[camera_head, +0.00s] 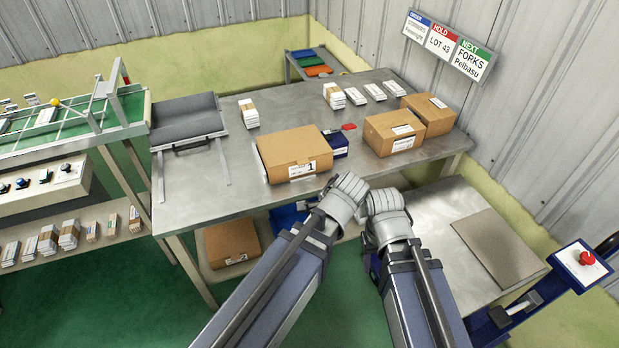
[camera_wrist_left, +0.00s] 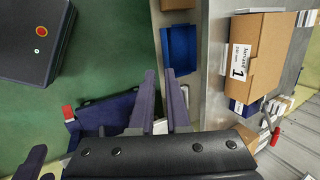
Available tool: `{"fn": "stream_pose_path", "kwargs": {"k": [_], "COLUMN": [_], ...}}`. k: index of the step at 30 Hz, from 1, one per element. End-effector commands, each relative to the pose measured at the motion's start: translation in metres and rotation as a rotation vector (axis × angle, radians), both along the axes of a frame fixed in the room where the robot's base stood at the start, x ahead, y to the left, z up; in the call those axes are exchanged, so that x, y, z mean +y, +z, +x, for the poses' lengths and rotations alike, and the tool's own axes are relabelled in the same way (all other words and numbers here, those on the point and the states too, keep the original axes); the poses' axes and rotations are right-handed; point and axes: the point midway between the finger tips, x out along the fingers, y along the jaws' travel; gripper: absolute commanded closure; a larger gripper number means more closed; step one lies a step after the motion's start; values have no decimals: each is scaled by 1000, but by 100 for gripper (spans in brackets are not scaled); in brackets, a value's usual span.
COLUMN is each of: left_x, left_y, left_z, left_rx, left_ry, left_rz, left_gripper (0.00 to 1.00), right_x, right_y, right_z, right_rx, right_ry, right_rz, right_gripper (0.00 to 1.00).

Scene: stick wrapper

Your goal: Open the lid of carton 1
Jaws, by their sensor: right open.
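Carton 1 (camera_head: 293,148) is a brown box with a white label marked 1, on the steel table. Its top looks closed. It also shows in the left wrist view (camera_wrist_left: 262,42), upper right. My left gripper (camera_head: 345,192) is in front of the table edge, just right of and nearer than the carton. Its two fingers (camera_wrist_left: 161,100) show apart and empty in the left wrist view, clear of the carton. My right gripper (camera_head: 386,202) is beside it on the right, open, touching no box. Its fingertips are mostly hidden behind the wrist in the head view.
Two more brown cartons (camera_head: 394,131) stand to the right on the table. A blue box (camera_head: 339,146) sits close to carton 1's right side. White bundles (camera_head: 334,96) stand at the back. The front-left tabletop is clear.

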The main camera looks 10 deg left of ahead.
Motion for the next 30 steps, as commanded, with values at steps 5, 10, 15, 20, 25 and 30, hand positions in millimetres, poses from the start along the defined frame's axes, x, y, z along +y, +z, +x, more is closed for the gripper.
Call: {"fn": "stream_pose_path", "kwargs": {"k": [5, 10, 15, 20, 25, 30], "left_x": [23, 36, 38, 38, 37, 41], "left_y": [-50, -67, -72, -70, -67, -71], "left_z": [59, 105, 136, 150, 153, 159], "left_rx": [-27, 18, 103, 166, 188, 189], "left_ry": [-402, -751, -996, -1112, -1145, -1143], "left_rz": [315, 665, 961, 1120, 1168, 1165], "left_gripper": [100, 100, 100, 100, 100, 100], "right_x": [0, 0, 0, 0, 0, 0], "right_y": [-79, -132, -167, -180, -181, -185], "right_z": [0, 0, 0, 0, 0, 0], "right_rx": [0, 0, 0, 0, 0, 0], "right_ry": [0, 0, 0, 0, 0, 0], "right_rz": [0, 0, 0, 0, 0, 0], "right_gripper": [50, 50, 50, 50, 50, 50]}}
